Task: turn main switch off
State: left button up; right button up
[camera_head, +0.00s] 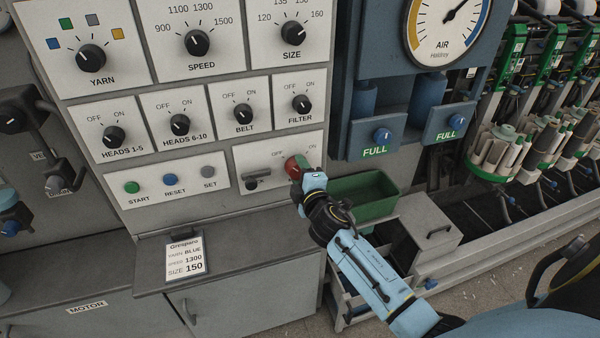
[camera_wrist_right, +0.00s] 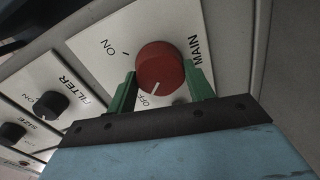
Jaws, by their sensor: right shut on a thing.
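The main switch is a red round knob (camera_head: 293,166) on a white plate at the right end of the lower control panel. In the right wrist view the red knob (camera_wrist_right: 160,62) fills the middle, with ON at its upper left, MAIN at its right and OFF below. Its white pointer line is turned toward OFF. My right gripper (camera_head: 298,171) is at the knob. Its green fingers, clear in the right wrist view (camera_wrist_right: 161,78), stand on either side of the knob and are shut on it. My left gripper is not in view.
A lever (camera_head: 257,183) sits left of the knob on the same plate. The FILTER knob (camera_head: 302,103) and BELT knob (camera_head: 243,114) are above. A green bin (camera_head: 365,195) stands close to my right gripper. A grey ledge with a card (camera_head: 186,257) is below the panel.

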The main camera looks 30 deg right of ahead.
jog(key=shift+n, duration=0.4)
jog(key=o, duration=1)
jog(key=v, duration=1.3)
jog(key=shift+s+a+b, duration=0.15)
jog(key=shift+b, duration=0.25)
